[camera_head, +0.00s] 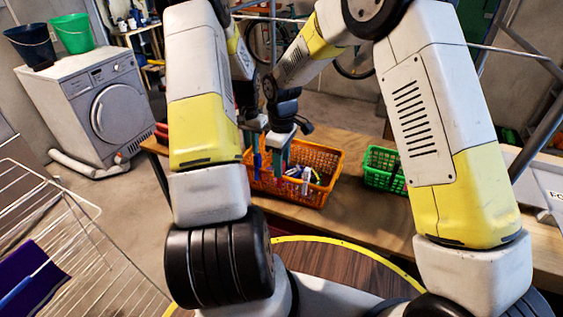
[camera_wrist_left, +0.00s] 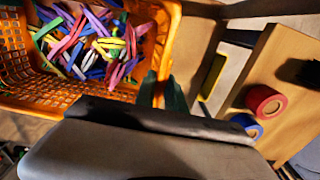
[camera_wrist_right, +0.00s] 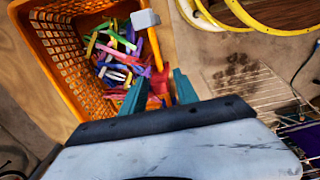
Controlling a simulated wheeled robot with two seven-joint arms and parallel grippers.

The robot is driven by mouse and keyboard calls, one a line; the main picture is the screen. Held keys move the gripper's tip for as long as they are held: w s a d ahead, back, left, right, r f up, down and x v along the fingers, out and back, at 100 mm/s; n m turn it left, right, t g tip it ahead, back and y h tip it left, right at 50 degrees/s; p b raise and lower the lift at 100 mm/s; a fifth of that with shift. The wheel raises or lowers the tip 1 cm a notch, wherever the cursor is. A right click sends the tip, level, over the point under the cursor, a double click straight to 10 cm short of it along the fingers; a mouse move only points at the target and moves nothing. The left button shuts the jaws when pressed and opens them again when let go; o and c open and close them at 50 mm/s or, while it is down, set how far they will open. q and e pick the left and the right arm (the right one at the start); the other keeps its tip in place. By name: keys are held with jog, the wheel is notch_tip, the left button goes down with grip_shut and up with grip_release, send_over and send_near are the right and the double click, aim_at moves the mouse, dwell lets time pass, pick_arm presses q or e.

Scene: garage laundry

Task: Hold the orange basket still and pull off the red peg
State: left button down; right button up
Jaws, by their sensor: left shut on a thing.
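The orange basket (camera_head: 325,160) stands on the wooden bench, holding many coloured pegs; it also shows in the left wrist view (camera_wrist_left: 45,98) and right wrist view (camera_wrist_right: 55,55). My left gripper (camera_head: 250,146) is shut on the basket's rim, near a corner in the left wrist view (camera_wrist_left: 160,92). The red peg (camera_wrist_right: 160,82) sits at the basket's rim in the right wrist view. My right gripper (camera_head: 280,157) is open, its teal fingertips (camera_wrist_right: 159,80) on either side of the red peg with gaps. The red peg cannot be made out in the head view.
A green basket (camera_head: 380,164) stands right of the orange one on the bench. A red roll (camera_wrist_left: 265,102) and a blue roll (camera_wrist_left: 247,126) lie beyond the left gripper. A wire rack (camera_head: 70,225) stands at the left. My two grippers are close together.

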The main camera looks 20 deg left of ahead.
grip_shut()
jog(key=shift+r, duration=0.1)
jog(key=shift+r, duration=4.2)
pick_arm(q)
jog(key=c, duration=1.3)
grip_release()
